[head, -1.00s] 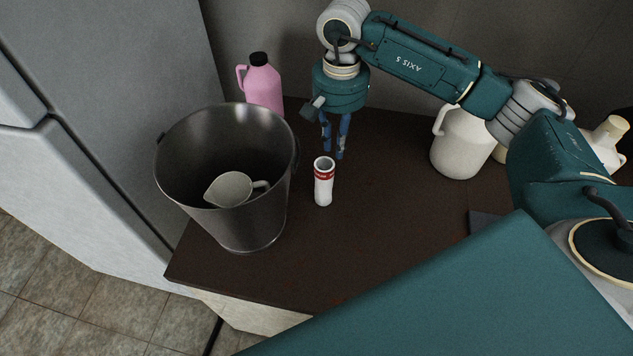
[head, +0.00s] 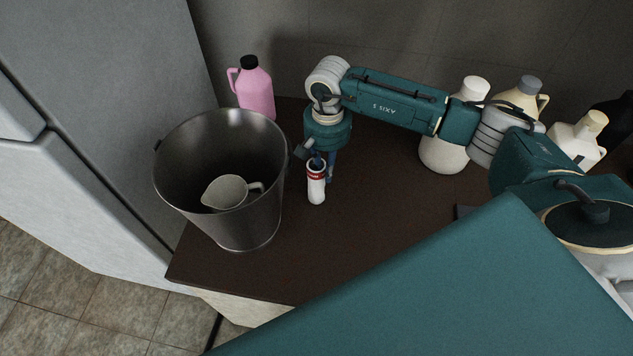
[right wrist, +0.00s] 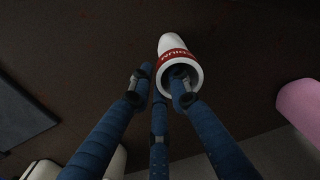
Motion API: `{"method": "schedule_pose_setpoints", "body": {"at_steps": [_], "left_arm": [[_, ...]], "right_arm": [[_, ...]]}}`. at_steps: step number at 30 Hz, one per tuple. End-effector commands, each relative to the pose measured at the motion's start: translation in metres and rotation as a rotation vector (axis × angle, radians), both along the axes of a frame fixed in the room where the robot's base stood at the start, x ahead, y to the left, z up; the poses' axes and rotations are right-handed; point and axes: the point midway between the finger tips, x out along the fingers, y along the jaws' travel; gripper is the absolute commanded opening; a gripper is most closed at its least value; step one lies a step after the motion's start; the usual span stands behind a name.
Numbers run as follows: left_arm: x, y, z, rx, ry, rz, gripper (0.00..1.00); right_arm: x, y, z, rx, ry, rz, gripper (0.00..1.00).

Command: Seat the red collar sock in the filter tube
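The red collar sock (head: 316,190) is a white cylinder with a red band near its open top, standing upright on the dark counter. It also shows in the right wrist view (right wrist: 172,45). My right gripper (head: 325,168) is down at its top. In the right wrist view the blue fingers of my right gripper (right wrist: 158,85) are spread apart. One finger lies over or inside the sock's open end; I cannot tell which. The other fingers are beside it. No filter tube can be made out. My left gripper is not in view.
A metal bucket (head: 250,215) holding a pale jug (head: 226,192) stands close left of the sock. A pink bottle (head: 256,92) stands behind. Several pale jugs, such as a white one (head: 442,155), stand at the right. The counter in front of the sock is clear.

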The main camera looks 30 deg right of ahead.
Motion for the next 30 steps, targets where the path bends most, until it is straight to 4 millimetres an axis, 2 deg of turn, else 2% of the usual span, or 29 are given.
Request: {"method": "schedule_pose_setpoints", "body": {"at_steps": [1,3,20,26,30], "left_arm": [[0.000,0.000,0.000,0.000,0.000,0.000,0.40],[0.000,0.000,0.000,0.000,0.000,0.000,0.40],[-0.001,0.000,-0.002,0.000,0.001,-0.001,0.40],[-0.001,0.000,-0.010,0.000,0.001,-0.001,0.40],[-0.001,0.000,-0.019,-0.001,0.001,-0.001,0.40]], "right_arm": [[0.000,0.000,0.000,0.000,0.000,0.000,0.12],[0.000,0.000,0.000,0.000,0.000,0.000,0.00],[0.001,0.000,0.005,0.001,-0.003,-0.001,0.00],[0.002,0.000,0.027,0.001,-0.007,0.000,0.00],[0.002,0.000,0.057,0.001,-0.008,-0.001,0.00]]}}
